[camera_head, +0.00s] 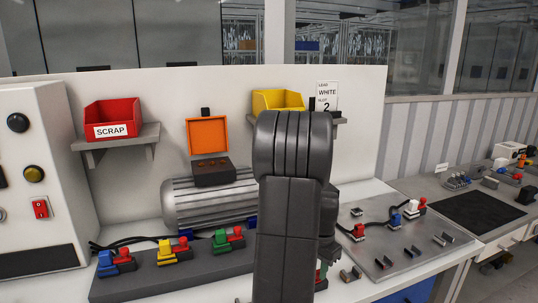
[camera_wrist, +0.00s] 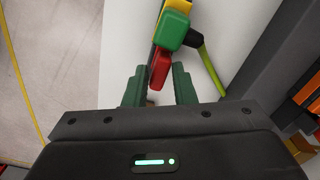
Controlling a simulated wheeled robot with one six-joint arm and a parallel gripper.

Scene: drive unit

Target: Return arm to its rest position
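My gripper (camera_wrist: 160,80) shows in the wrist view as two green fingers set apart. A red part (camera_wrist: 158,72) stands between the fingertips; I cannot tell whether they press on it. It adjoins a green block (camera_wrist: 171,30), with a yellow piece (camera_wrist: 178,5) beyond. A yellow-green lead (camera_wrist: 210,68) runs beside them over the white table. In the head view my dark arm stands upright in the middle, over the bench, and mostly hides the gripper. Blue (camera_head: 108,264), yellow (camera_head: 166,252) and green (camera_head: 221,241) connectors with red parts sit on a dark bar.
A grey motor (camera_head: 205,202) with an open orange-lidded box (camera_head: 208,135) stands behind the bar. Red (camera_head: 112,116) and yellow (camera_head: 277,100) bins sit on wall shelves. A metal plate (camera_head: 400,258) with leads lies right. A grey control panel (camera_head: 35,180) stands left.

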